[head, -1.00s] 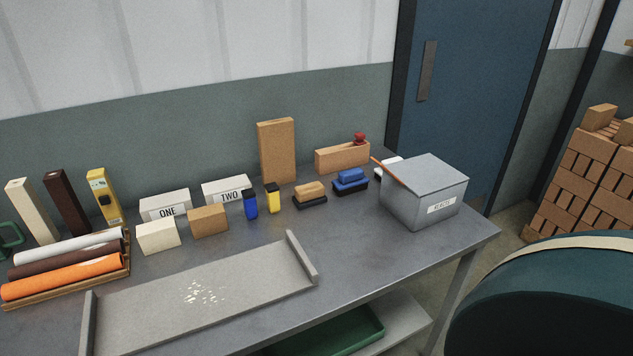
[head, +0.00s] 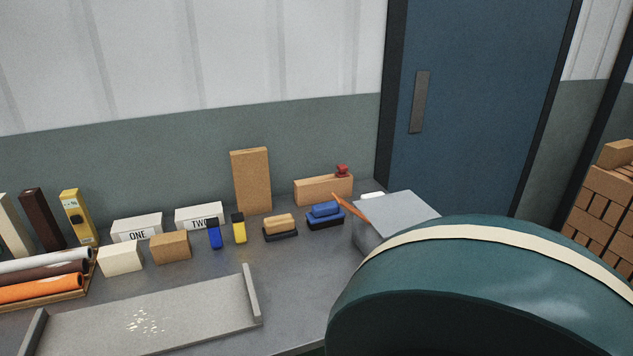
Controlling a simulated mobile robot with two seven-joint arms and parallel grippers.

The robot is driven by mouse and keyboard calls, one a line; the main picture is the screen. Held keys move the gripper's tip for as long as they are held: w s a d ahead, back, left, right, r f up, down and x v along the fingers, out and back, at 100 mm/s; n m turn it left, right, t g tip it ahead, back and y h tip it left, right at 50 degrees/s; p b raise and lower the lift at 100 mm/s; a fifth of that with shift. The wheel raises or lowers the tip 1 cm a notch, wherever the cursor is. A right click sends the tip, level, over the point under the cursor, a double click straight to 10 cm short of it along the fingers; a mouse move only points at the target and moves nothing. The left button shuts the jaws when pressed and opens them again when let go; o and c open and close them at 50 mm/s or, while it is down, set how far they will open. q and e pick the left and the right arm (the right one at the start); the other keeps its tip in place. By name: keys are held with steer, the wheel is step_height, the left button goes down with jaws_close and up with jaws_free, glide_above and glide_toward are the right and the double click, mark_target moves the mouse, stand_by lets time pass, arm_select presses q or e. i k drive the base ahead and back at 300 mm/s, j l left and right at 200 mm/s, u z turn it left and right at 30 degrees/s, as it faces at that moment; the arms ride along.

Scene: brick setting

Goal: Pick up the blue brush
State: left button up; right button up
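The blue brush (head: 325,211) lies on the grey table, toward the back right. It has a blue handle block on top and a dark base below. It sits in front of a long tan brick (head: 311,192) and just right of a tan-topped brush (head: 280,226). Neither gripper is in view. A large teal arm part of mine with a cream band fills the lower right, in front of the table and to the right of the brush.
A grey lidded box (head: 409,208) right of the brush is partly hidden behind my arm. Blue (head: 214,234) and yellow (head: 238,230) markers stand left of the brushes. A shallow grey tray (head: 185,312) lies in front. A tall brick (head: 251,182) stands behind.

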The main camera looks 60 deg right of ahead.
mark_target(326, 215)
steer(key=k+l+u, duration=0.4)
steer(key=k+l, duration=0.3)
steer(key=k+l+u, duration=0.1)
steer(key=k+l, duration=0.65)
